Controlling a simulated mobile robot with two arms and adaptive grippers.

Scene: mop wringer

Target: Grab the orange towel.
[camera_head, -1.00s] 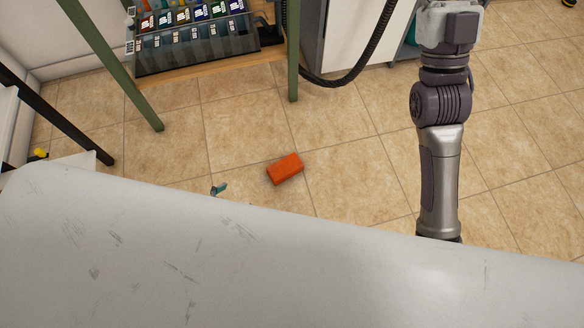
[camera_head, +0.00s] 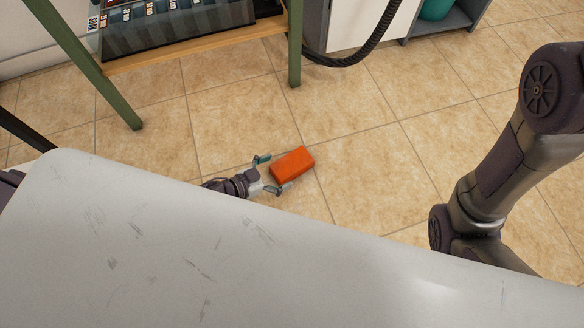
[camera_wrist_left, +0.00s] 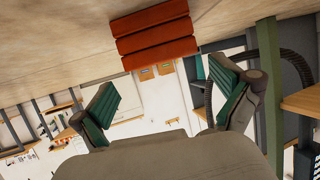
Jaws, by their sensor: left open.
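The orange towel (camera_head: 292,163) is a folded block lying on the tiled floor in the head view. My left gripper (camera_head: 271,173) reaches out past the white surface's edge, its two teal-padded fingers spread at the towel's left end. The fingers look open, one on the far side and one on the near side of that end. In the left wrist view the towel (camera_wrist_left: 154,36) shows as a ridged orange stack beyond the open fingers (camera_wrist_left: 168,102), with nothing held between them. My right gripper is not in view; an arm link shows at the right of the head view.
A white scuffed surface (camera_head: 200,240) fills the lower part of the head view. A green-legged shelf (camera_head: 190,55) with a dark box stands at the back left. A black hose (camera_head: 350,58) hangs by a cabinet. The floor right of the towel is clear.

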